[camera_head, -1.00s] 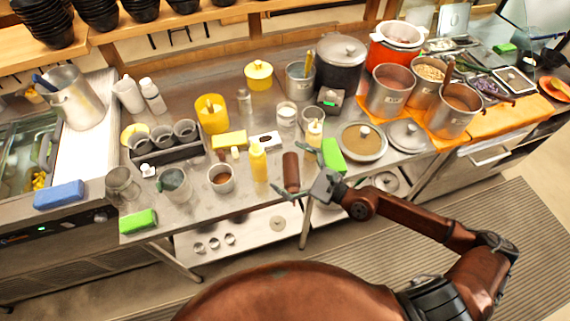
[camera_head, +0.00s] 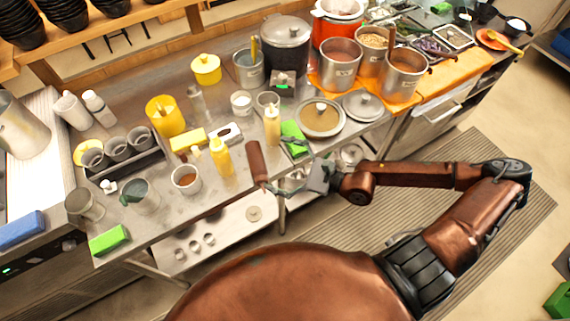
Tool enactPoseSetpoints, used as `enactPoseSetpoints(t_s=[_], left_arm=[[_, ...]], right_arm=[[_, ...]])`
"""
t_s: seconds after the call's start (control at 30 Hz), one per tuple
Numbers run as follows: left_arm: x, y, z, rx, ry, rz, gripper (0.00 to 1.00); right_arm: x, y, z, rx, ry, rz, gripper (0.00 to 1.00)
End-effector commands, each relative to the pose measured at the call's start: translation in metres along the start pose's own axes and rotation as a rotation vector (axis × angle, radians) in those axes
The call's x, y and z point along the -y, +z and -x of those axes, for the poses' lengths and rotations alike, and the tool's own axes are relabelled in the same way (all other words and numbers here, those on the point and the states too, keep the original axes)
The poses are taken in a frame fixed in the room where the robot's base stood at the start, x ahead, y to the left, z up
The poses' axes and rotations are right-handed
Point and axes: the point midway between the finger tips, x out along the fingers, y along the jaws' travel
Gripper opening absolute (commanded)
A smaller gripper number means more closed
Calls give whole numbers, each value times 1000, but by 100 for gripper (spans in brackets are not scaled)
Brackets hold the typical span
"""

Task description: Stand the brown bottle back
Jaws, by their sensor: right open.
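The brown bottle (camera_head: 256,162) is at the front edge of the steel counter, right of a yellow squeeze bottle (camera_head: 222,157). I cannot tell for sure whether it is upright or lying. My right gripper (camera_head: 281,174) is open and empty at the counter's front edge, just right of the bottle, with its fingers pointing left toward it. One fingertip is close to the bottle's lower end; I cannot tell whether they touch. My left gripper is not in view.
A cup of brown sauce (camera_head: 186,180) and a dark caddy of cups (camera_head: 126,168) stand to the left. Large pots (camera_head: 340,63) stand at the back right.

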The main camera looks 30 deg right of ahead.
Motion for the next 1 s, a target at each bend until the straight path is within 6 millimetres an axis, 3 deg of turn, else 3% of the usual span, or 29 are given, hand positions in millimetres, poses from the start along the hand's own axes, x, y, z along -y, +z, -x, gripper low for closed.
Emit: enactPoseSetpoints(t_s=[0.1,0.3,1.0], left_arm=[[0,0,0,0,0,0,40],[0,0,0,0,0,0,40],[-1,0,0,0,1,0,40]], right_arm=[[0,-1,17,-3,2,0,100],[0,0,31,1,1,0,100],[1,6,30,19,-20,-41,100]])
